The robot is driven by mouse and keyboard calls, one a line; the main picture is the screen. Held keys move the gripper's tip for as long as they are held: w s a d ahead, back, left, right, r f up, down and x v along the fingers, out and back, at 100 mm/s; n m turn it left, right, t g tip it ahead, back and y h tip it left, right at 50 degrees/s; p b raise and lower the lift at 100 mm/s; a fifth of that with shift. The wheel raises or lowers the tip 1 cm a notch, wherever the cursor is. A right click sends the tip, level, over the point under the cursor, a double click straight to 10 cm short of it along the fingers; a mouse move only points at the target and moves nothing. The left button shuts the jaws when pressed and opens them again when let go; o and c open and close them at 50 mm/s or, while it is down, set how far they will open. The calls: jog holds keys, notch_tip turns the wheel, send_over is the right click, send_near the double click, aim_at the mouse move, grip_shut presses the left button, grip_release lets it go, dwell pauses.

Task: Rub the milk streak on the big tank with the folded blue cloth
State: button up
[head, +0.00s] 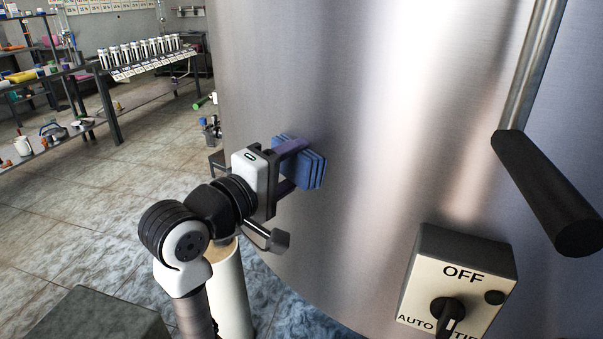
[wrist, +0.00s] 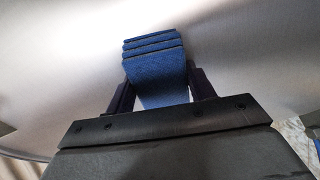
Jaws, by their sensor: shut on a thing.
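The folded blue cloth (head: 306,167) is held in my gripper (head: 292,166), whose jaws are shut on it. In the head view the cloth is at or very near the wall of the big steel tank (head: 400,110); I cannot tell whether it touches. In the wrist view the cloth (wrist: 156,72) stands out beyond the fingers (wrist: 160,92), its folded layers facing the pale tank surface (wrist: 250,60). No milk streak can be made out on the tank in either view; the cloth and gripper hide part of the wall.
A control box (head: 455,285) marked OFF and a black-ended pipe handle (head: 548,195) jut out at the right. A pale cylinder (head: 230,290) stands below my arm. A rack of bottles (head: 145,55) and cluttered benches are at the far left. Tiled floor (head: 90,220) lies open at left.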

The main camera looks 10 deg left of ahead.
jog(key=shift+w+a+b, duration=0.3)
jog(key=shift+w+a, duration=0.15)
jog(key=shift+a, duration=0.3)
jog(key=shift+w+a+b, duration=0.25)
jog(key=shift+w+a, duration=0.25)
jog(key=shift+a, duration=0.3)
jog(key=shift+w+a+b, duration=0.3)
jog(key=shift+w+a, duration=0.15)
jog(key=shift+a, duration=0.3)
jog(key=b+v, duration=0.2)
jog(key=v, duration=0.4)
jog(key=shift+a, duration=0.1)
jog(key=shift+b+v, duration=0.8)
jog(key=shift+v, duration=0.65)
